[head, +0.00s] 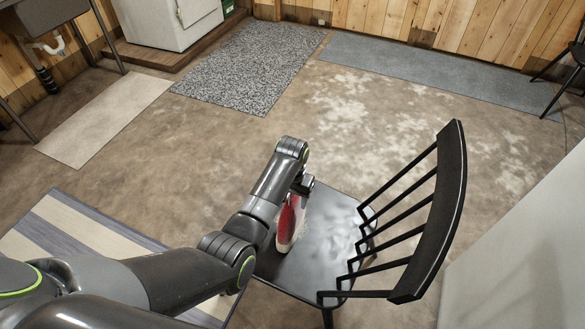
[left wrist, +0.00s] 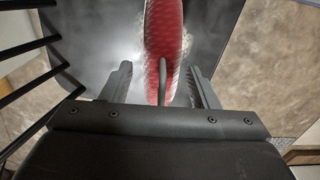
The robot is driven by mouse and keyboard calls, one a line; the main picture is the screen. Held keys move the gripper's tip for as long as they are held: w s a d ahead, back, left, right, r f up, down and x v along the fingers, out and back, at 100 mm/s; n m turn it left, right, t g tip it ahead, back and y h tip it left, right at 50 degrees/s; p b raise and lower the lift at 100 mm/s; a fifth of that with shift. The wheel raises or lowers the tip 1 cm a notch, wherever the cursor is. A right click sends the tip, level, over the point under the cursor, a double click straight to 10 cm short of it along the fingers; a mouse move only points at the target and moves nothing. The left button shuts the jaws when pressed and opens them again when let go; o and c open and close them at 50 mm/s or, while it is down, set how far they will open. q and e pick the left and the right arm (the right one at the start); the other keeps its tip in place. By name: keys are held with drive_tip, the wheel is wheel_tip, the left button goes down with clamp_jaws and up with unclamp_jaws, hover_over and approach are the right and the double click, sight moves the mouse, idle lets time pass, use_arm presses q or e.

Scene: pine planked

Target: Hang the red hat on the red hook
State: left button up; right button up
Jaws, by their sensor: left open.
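The red hat (head: 285,222), with a white part along its right side, is on the seat of a black chair (head: 325,225). My left gripper (head: 303,184) is at the hat's upper end in the head view, partly hidden by my arm. In the left wrist view, the open fingers of my left gripper (left wrist: 161,85) stand on either side of the red hat (left wrist: 165,40), with gaps on both sides. A thin grey piece (left wrist: 163,75) stands between the fingers in front of the hat; I cannot tell what it belongs to. No red hook shows. My right gripper is not in view.
The chair's slatted backrest (head: 440,220) rises to the right of the hat. A pale panel (head: 530,250) stands at the far right. Striped (head: 75,235), speckled (head: 250,68) and grey (head: 430,72) mats lie on the floor. The floor beyond the chair is clear.

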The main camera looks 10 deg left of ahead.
use_arm(q)
drive_tip(key=r, duration=0.4)
drive_tip(key=r+p, duration=0.1)
drive_tip(key=r, duration=0.2)
drive_tip(key=shift+w+r, duration=0.1)
drive_tip(key=shift+w, duration=0.2)
wheel_tip(320, 180, up, 8)
drive_tip(key=shift+f+p, duration=0.25)
drive_tip(key=shift+p, duration=0.1)
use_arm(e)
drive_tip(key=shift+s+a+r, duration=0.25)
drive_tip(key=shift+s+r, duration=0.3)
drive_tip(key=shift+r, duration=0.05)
